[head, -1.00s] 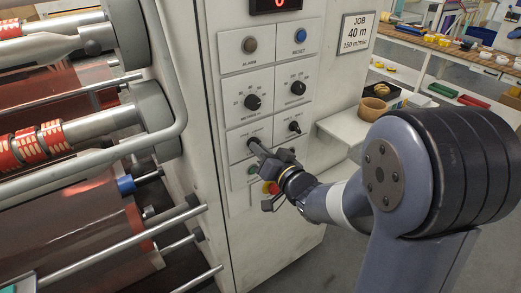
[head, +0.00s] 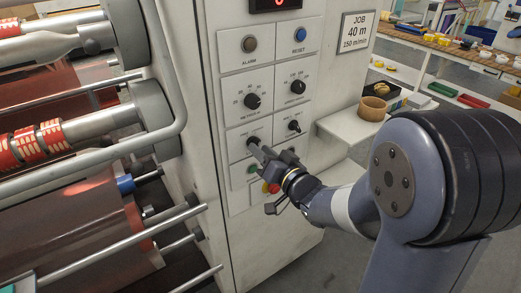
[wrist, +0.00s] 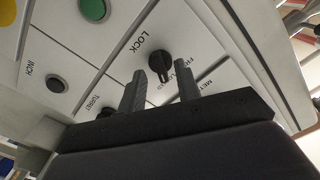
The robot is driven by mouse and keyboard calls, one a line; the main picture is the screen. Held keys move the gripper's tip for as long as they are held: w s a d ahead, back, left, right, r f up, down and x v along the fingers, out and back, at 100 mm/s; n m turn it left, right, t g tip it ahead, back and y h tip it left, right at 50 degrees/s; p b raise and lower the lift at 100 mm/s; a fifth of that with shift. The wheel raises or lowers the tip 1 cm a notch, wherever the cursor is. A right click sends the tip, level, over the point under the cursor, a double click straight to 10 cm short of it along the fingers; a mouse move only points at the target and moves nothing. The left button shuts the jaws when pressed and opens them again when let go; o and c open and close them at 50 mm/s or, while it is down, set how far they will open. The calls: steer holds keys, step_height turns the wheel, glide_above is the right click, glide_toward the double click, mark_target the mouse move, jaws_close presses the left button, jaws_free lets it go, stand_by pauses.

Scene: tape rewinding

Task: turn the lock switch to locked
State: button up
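The lock switch is a round black knob (wrist: 160,62) under the word LOCK in the wrist view. The small position labels beside it are partly covered by a finger, and I cannot tell which one it points at. My gripper (wrist: 160,82) is open, with one finger on each side of the knob's lower part. I cannot tell whether the fingers touch it. In the head view my gripper (head: 257,150) reaches the left knob position on the panel's lower row and mostly hides the switch.
The turret knob (head: 295,126) sits to the right. A green button (head: 252,168) and a red button (head: 271,187) are close below, near my gripper. Rollers and rails (head: 150,225) fill the left. A shelf (head: 345,128) juts out at the right.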

steer(key=v, duration=0.9)
steer(key=shift+s+d, duration=0.15)
steer(key=shift+s, duration=0.05)
steer(key=x, duration=1.1)
steer(key=shift+s, duration=0.15)
steer(key=s+d+n, duration=0.5)
steer(key=s+n, duration=0.3)
steer(key=n, duration=0.4)
steer(key=shift+d+b, duration=0.3)
steer(key=shift+d, duration=0.05)
stand_by(1.9)
